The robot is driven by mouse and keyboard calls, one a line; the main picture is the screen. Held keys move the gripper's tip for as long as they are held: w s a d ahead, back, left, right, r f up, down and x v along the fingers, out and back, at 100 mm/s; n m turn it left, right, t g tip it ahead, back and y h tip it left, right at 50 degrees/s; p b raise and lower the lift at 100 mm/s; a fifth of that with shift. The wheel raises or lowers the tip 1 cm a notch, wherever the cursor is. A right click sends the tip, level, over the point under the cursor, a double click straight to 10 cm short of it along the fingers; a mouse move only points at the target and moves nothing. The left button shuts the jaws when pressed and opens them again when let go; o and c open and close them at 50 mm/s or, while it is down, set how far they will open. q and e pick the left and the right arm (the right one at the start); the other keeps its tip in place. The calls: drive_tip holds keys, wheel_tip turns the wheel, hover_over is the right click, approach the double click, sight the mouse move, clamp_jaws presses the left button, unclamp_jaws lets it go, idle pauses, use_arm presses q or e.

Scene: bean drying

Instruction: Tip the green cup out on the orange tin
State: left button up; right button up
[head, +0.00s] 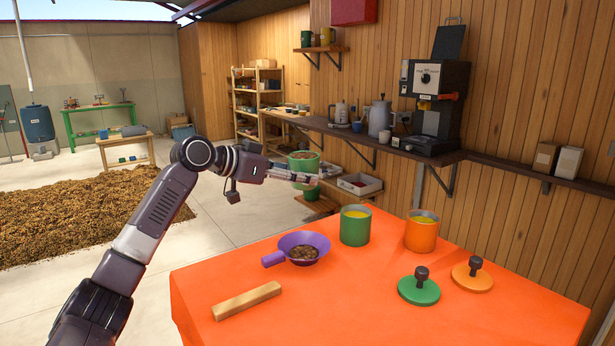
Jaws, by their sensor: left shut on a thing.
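My left gripper (306,177) is shut on a green cup (304,164) and holds it about upright in the air beyond the table's far edge. Something brown shows at the cup's top, and the fingers hide its middle. The orange tin (421,236) stands open on the table, to the right of and lower than the cup, with yellow inside. A green tin (355,229) stands left of it, also open with yellow inside. My right gripper is out of view.
On the orange-covered table (350,310) are a purple handled bowl (316,241) with brown contents, a wooden block (246,301), a green lid (418,291) and an orange lid (472,279). A wall shelf (440,157) with machines runs behind.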

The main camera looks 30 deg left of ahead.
sight(299, 257)
use_arm(q)
wheel_tip(299, 257, down, 19)
drive_tip(key=p, duration=0.3)
drive_tip(key=shift+f, duration=0.25)
idle(0.3)
drive_tip(key=shift+f, duration=0.2)
drive_tip(key=o, duration=1.3)
drive_tip(key=shift+f, duration=0.1)
drive_tip(key=shift+s+d, duration=0.1)
